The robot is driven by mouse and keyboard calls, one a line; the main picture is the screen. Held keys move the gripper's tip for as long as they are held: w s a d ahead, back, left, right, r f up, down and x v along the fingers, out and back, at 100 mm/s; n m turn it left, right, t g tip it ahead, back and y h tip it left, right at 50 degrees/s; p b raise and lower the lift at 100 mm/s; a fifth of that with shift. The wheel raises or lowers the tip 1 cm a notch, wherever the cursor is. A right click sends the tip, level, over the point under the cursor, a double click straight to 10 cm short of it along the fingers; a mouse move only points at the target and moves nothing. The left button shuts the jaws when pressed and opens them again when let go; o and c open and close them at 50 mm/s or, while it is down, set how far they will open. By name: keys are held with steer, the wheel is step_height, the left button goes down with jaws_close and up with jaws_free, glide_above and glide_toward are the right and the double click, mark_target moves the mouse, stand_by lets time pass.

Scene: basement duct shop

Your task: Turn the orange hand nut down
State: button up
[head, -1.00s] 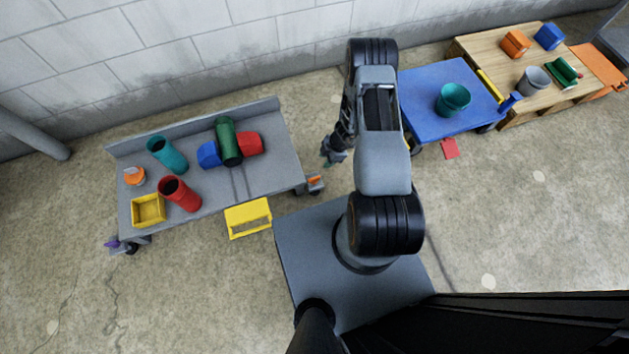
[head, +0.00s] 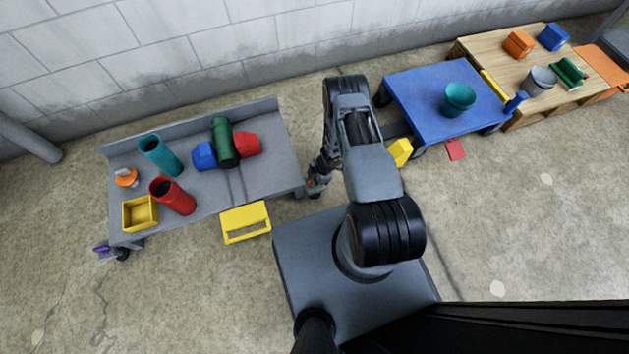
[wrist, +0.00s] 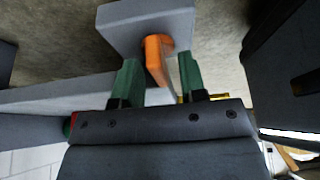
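The orange hand nut (wrist: 156,58) shows in the wrist view as an upright orange bar against a grey block (wrist: 120,25). My gripper (wrist: 160,66) has its two green fingers apart, one on either side of the nut. A gap shows on the right of the nut; the left finger is very close, and I cannot tell if it touches. In the head view my gripper (head: 313,186) is at the right end of the grey cart (head: 265,165), and it and my arm mostly hide the nut there.
The grey cart carries teal (head: 160,156) and red (head: 172,196) tubes, a yellow bin (head: 140,213) and an orange-and-white item (head: 126,177). A yellow step (head: 245,222) stands before it. A blue cart (head: 425,100) with a teal bucket (head: 458,98) stands right.

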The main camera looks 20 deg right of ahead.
steer(key=shift+f, duration=0.1)
jaws_close()
stand_by(0.4)
steer(key=shift+m, duration=0.4)
steer(key=m+t, duration=0.1)
steer(key=m, duration=0.2)
steer(key=shift+m+t, duration=0.4)
steer(key=m+t+h, duration=0.1)
steer(key=m, duration=0.3)
steer(key=shift+m, duration=0.3)
steer(key=m+t+h, duration=0.1)
steer(key=m, duration=0.3)
steer(key=shift+h, duration=0.4)
steer(key=shift+m+t+h+b, duration=0.35)
steer(key=shift+m+h, duration=0.45)
steer(key=shift+m, duration=1.7)
